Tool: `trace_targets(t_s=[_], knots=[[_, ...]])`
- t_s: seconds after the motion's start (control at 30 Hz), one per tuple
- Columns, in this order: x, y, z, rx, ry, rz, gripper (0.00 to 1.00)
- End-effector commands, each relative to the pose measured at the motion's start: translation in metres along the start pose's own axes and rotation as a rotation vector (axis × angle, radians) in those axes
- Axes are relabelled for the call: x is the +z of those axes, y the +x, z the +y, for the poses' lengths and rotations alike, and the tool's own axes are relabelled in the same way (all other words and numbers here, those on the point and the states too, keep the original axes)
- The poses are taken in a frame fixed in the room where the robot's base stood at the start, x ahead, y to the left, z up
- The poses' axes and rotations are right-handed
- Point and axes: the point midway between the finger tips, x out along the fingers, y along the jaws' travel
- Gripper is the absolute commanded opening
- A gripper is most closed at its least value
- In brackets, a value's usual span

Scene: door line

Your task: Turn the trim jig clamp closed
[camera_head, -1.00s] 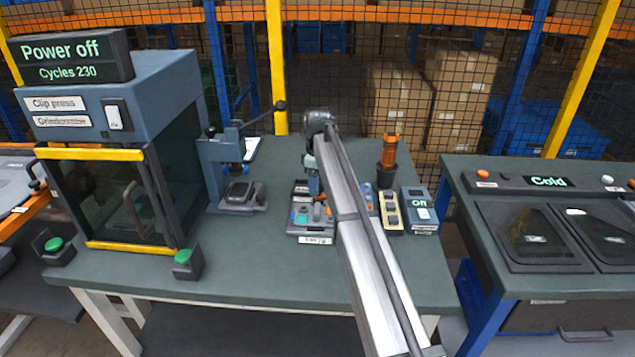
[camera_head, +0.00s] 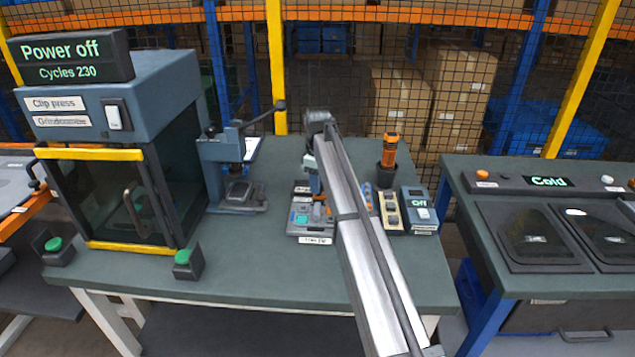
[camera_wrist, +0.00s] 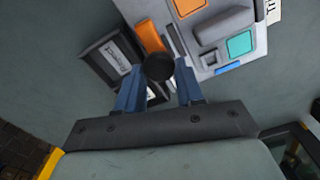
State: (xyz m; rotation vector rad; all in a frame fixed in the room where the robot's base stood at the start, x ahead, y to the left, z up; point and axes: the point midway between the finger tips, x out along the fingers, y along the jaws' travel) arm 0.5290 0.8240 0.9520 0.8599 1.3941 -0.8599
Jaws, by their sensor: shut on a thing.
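The trim jig (camera_head: 301,227) is a light grey fixture on the middle of the bench, partly hidden by my arm. In the wrist view the jig (camera_wrist: 215,30) shows an orange pad, a teal pad and a grey block. Its clamp is an orange lever (camera_wrist: 149,36) with a round black knob (camera_wrist: 158,67) at its end. My gripper (camera_wrist: 157,77) has its two blue fingers on either side of the knob and is shut on it. In the head view my gripper (camera_head: 314,184) is down over the jig's back part; its fingertips are hard to make out there.
A small dark tray with a label (camera_wrist: 112,55) lies close beside the fingers. A lever press (camera_head: 232,165) stands left of the jig, a switch box (camera_head: 418,212) and an orange-handled tool in a dark cup (camera_head: 388,160) at right. The bench front (camera_head: 260,270) is clear.

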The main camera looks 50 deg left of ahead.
Motion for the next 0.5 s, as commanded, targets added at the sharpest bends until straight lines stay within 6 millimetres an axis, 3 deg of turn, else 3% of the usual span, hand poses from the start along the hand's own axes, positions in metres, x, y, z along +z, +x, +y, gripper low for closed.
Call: trace_targets(t_s=[0.5], knots=[[0.0004,-0.0001,0.0017,0.000,0.422,0.000,0.07]])
